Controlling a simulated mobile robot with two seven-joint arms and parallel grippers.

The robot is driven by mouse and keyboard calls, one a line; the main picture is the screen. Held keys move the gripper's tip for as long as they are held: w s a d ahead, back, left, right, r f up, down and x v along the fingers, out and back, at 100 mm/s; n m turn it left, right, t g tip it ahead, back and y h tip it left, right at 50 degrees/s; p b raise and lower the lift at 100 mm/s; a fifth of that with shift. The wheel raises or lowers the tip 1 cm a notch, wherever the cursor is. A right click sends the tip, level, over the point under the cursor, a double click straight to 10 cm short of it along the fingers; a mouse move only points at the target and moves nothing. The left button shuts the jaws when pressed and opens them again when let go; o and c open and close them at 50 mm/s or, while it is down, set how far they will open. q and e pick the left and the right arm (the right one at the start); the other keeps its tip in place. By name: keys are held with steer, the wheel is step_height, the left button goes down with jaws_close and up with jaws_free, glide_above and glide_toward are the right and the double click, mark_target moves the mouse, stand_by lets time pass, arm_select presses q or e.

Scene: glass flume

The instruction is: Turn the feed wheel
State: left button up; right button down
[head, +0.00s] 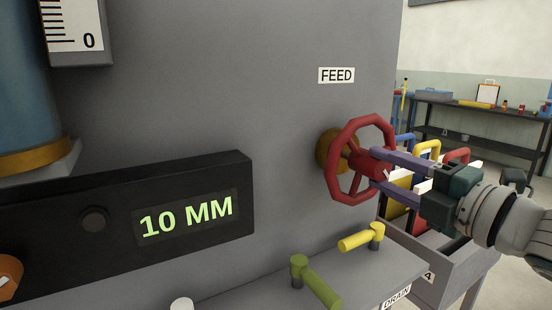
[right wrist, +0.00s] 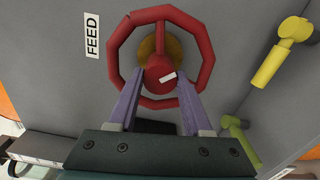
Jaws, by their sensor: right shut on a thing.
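The red feed wheel (head: 364,164) stands out from the grey panel on a brass-coloured mount (head: 326,150), below the FEED label (head: 336,75). My right gripper (head: 376,168) reaches in from the right, and its two purple fingers are shut on the wheel's hub. In the right wrist view the fingers (right wrist: 159,84) lie on either side of the red hub (right wrist: 158,68), which carries a white mark (right wrist: 168,77). The rim rings the hub. A display (head: 187,216) reads 10 MM in green. My left gripper is not in view.
A yellow lever (head: 360,238) and a green lever (head: 315,282) stand on the ledge below the wheel, near a DRAIN label (head: 397,298). A grey bin (head: 432,262) with coloured handled items is behind my right gripper. A dark bench (head: 470,115) stands at the far wall.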

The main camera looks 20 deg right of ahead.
steer(key=m+p, duration=0.1)
steer(key=m, duration=0.2)
steer(key=shift+r+m+p, duration=0.15)
steer(key=shift+m+p, duration=0.2)
steer(key=shift+m, duration=0.05)
steer(key=m+p, duration=0.1)
steer(key=m, duration=0.2)
steer(key=shift+m, duration=0.3)
steer(key=m+p, duration=0.2)
steer(key=m, duration=0.2)
steer(key=shift+m, duration=1.4)
steer(key=shift+f+m+p, duration=0.2)
steer(key=shift+m+p, duration=0.1)
steer(key=shift+c, duration=1.7)
jaws_free()
steer(key=shift+r, duration=0.1)
